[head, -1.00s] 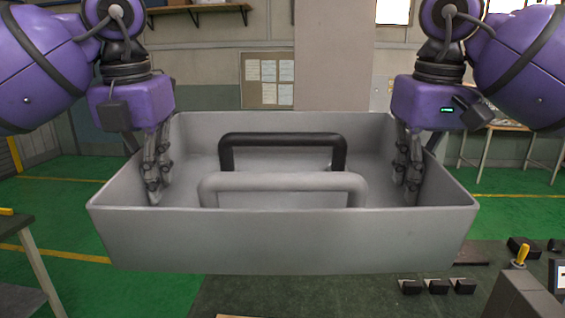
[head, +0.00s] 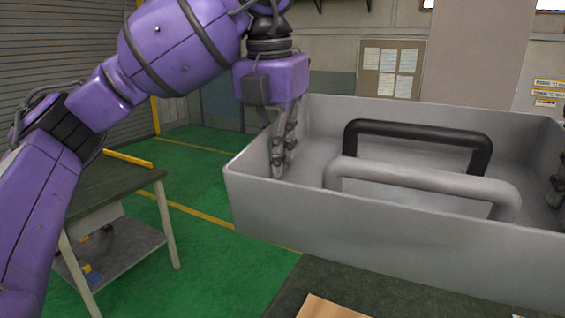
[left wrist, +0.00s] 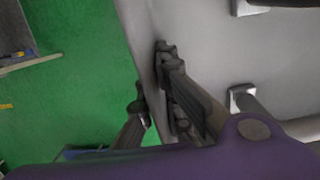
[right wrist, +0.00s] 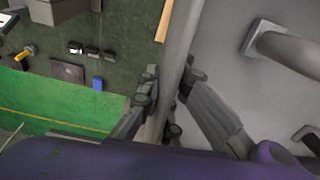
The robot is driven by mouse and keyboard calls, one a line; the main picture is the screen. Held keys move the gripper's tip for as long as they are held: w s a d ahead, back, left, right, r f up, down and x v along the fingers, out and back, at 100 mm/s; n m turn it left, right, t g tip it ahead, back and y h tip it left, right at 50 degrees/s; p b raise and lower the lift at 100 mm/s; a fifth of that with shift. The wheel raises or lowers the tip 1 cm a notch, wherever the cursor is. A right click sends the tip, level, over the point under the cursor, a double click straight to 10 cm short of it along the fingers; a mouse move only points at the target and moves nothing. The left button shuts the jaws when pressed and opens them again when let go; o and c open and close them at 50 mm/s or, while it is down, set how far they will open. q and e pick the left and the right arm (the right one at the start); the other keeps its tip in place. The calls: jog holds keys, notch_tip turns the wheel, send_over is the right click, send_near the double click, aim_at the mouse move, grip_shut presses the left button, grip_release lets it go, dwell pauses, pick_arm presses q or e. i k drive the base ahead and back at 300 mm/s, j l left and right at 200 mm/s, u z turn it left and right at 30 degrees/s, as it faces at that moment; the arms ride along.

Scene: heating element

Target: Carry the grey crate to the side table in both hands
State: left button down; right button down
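The grey crate (head: 400,235) is an open box held up level in the head view, its right end cut off by the frame. A black handle (head: 420,135) and a light grey handle (head: 430,180) stand inside it. My left gripper (head: 280,152) is on the crate's left wall, one finger inside and one outside; the left wrist view shows this too (left wrist: 152,85). My right gripper (right wrist: 162,92) has the opposite wall between its fingers; only a bit of it shows in the head view. The side table (head: 110,185) stands at the left, partly behind my left arm.
A dark worktop (head: 345,290) is below the crate. The right wrist view shows small black blocks (right wrist: 92,52) there.

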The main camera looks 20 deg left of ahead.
aim_at(89, 175)
jog(key=k+j, duration=0.15)
jog(key=j, duration=0.2)
jog(key=k+j, duration=0.1)
jog(key=j, duration=0.25)
jog(key=k+j, duration=0.15)
jog(key=j, duration=0.2)
jog(key=k+j, duration=0.15)
jog(key=j, duration=0.2)
jog(key=k+j, duration=0.15)
jog(key=j, duration=2.2)
jog(key=z, duration=0.05)
